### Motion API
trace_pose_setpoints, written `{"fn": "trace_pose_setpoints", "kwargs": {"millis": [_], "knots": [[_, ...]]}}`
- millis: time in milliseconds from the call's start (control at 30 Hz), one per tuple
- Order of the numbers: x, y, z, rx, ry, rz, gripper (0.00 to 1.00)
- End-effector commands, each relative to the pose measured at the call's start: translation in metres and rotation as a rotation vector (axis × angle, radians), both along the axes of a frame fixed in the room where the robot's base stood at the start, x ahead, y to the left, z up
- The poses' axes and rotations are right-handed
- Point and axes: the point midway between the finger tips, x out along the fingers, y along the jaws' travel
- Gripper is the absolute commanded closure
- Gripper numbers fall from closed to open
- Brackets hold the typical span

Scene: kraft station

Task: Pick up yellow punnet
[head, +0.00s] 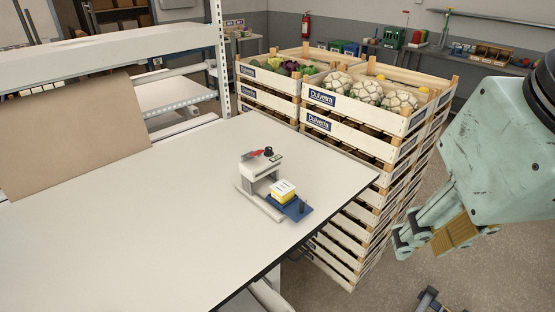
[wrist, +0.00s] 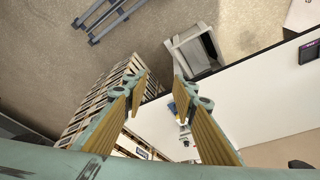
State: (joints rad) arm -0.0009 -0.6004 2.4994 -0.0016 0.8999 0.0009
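The yellow punnet (head: 283,191) has a pale top with dark print. It sits on the blue plate (head: 296,209) of a small white bench device (head: 260,172) near the table's right edge. My gripper (head: 425,236) is at the right in the head view, beyond the table edge and well apart from the punnet. In the wrist view my gripper (wrist: 159,88) is open, its ribbed yellow-brown fingers spread with nothing held. Between them I see part of the blue plate (wrist: 181,106); the punnet is too small to make out there.
The white table (head: 150,225) is mostly clear, with a cardboard sheet (head: 70,130) at the left. Tall stacks of wooden crates (head: 365,130) with vegetables stand just beyond the table's right edge. A white shelf frame (head: 180,90) stands behind.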

Motion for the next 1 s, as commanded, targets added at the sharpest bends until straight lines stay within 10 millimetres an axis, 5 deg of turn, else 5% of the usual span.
{"fn": "trace_pose_setpoints", "kwargs": {"millis": [233, 667, 1000], "knots": [[0.000, 0.000, 0.000, 0.000, 0.000, 0.000, 0.51], [0.003, 0.001, 0.002, 0.000, 0.003, 0.005, 0.51], [0.031, 0.013, 0.018, 0.004, 0.029, 0.052, 0.51]]}}
